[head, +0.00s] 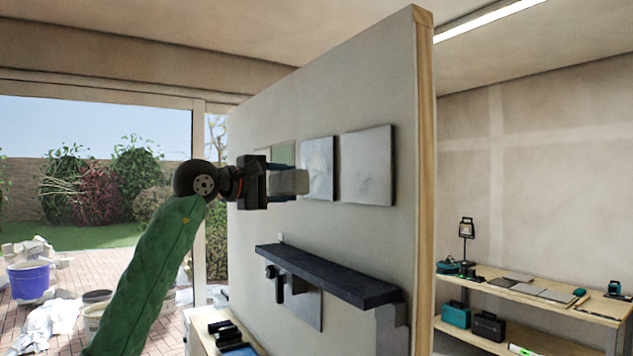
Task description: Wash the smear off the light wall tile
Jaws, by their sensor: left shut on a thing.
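My left gripper (282,182) is raised in front of the wall panel. It is shut on a pale grey block, perhaps a sponge (291,182). A light wall tile (319,165) hangs just right of the block, with faint greyish mottling; I cannot clearly make out a smear's outline. Another grey tile (367,166) hangs to its right. A greenish tile (284,153) shows behind the gripper, partly hidden, with a further tile at its left edge. I cannot tell whether the block touches a tile. My right gripper is out of view.
A dark shelf (328,275) juts from the panel (400,235) below the tiles. A low bench with dark items stands at the panel's lower left. A wooden workbench (530,297) with tools is at right. Buckets, including a purple one (29,281), stand outside at left.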

